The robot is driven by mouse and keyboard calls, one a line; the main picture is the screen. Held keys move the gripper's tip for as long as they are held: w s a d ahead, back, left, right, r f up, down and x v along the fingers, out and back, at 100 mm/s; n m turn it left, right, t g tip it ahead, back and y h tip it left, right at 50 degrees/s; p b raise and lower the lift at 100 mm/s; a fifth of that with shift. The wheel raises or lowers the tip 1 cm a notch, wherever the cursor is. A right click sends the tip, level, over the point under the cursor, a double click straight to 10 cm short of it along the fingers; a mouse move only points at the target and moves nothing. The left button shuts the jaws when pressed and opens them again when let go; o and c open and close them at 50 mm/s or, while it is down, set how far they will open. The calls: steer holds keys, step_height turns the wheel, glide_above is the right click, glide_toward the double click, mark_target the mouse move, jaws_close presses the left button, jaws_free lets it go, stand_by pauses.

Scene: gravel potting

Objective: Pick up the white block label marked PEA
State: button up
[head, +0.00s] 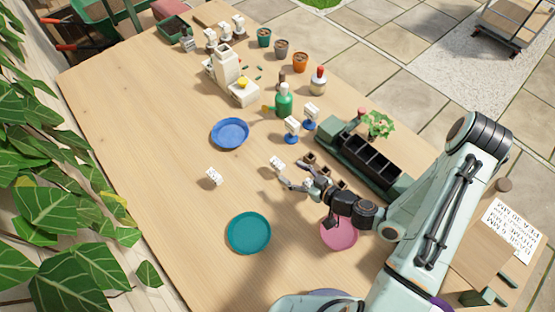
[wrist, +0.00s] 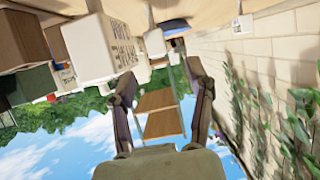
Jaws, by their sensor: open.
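A smaller white block (wrist: 242,25) is at upper right. Nothing is between my fingers.
Small brown pots (head: 325,171) crowd beside my gripper. A dark planter tray (head: 370,160) stands behind them. Teal (head: 249,233), pink (head: 339,236) and blue (head: 230,133) plates lie around. The table's left side is clear.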

mark_target(280, 165)
steer(key=x, duration=0.6)
steer(key=shift+w+f, duration=0.1)
steer(key=shift+w, duration=0.05)
jaws_close()
